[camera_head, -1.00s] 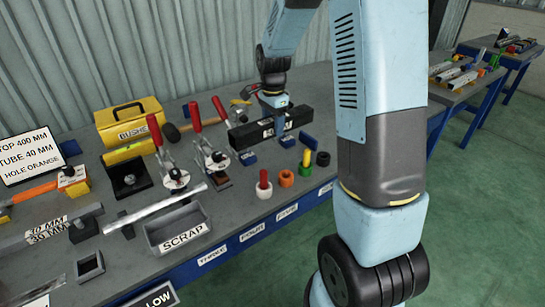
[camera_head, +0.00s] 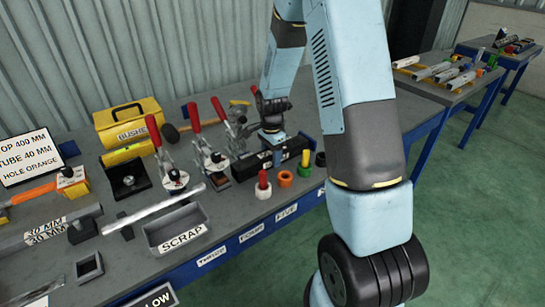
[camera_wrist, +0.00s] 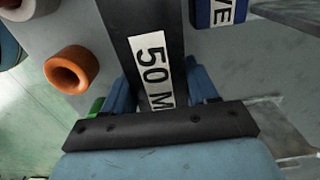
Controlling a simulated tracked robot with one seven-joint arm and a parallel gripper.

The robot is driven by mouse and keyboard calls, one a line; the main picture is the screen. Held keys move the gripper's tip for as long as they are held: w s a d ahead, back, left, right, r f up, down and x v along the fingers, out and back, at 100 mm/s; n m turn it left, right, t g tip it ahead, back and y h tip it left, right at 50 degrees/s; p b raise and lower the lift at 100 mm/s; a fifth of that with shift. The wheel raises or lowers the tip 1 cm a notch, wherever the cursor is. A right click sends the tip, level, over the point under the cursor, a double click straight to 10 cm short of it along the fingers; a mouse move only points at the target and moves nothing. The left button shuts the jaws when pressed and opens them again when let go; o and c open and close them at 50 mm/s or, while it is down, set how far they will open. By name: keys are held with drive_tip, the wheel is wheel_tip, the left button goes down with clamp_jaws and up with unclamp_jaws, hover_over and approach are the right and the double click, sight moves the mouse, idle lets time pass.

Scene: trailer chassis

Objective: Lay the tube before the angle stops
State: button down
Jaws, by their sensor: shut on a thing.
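My gripper (camera_head: 277,152) is shut on a black square tube (camera_head: 245,168) with a white label. In the wrist view, my gripper (camera_wrist: 163,90) has a blue finger on each side of the tube (camera_wrist: 150,20), and the label reads "50 M", the rest hidden. The tube is over the bench's front part, behind the coloured ring pieces; I cannot tell whether it touches the bench. A blue block (camera_wrist: 222,11) lettered "VE" is beside the tube in the wrist view. I cannot tell for sure which parts are the angle stops.
Red-handled toggle clamps (camera_head: 208,160) stand left of the tube. Red-white, orange (camera_head: 285,179) and green-yellow pieces stand in front. A grey SCRAP bin (camera_head: 177,228), a silver bar (camera_head: 152,212) and a yellow toolbox (camera_head: 127,122) are farther left. The bench's front edge is close.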

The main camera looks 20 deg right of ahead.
drive_tip(key=shift+f, duration=0.35)
drive_tip(key=shift+c, duration=1.6)
unclamp_jaws()
